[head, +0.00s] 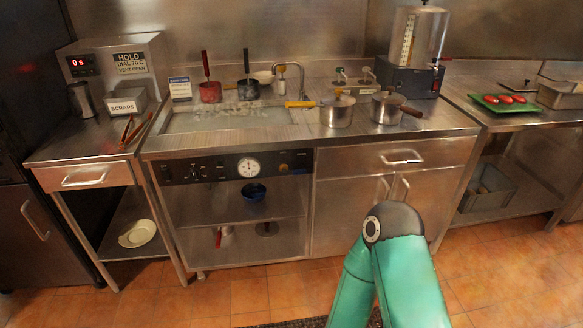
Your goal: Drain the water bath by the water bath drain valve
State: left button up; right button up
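The water bath (185,124) is a shallow rectangular basin set into the middle steel counter, with pale patches that look like ice or foam at its back. A yellow handle (300,104) lies level at the basin's right edge; I cannot tell if it is the drain valve. Below the counter front is a black control panel (205,170) with a round white dial (248,167) and a small orange knob (284,168). A teal arm of mine with a dark joint rises at the lower right; its gripper is not visible. Neither gripper is in view.
A blue bowl (254,191) sits on the shelf below.

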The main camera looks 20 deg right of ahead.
aim_at(284, 172)
jog(key=i, duration=0.95)
jog(key=z, duration=0.05)
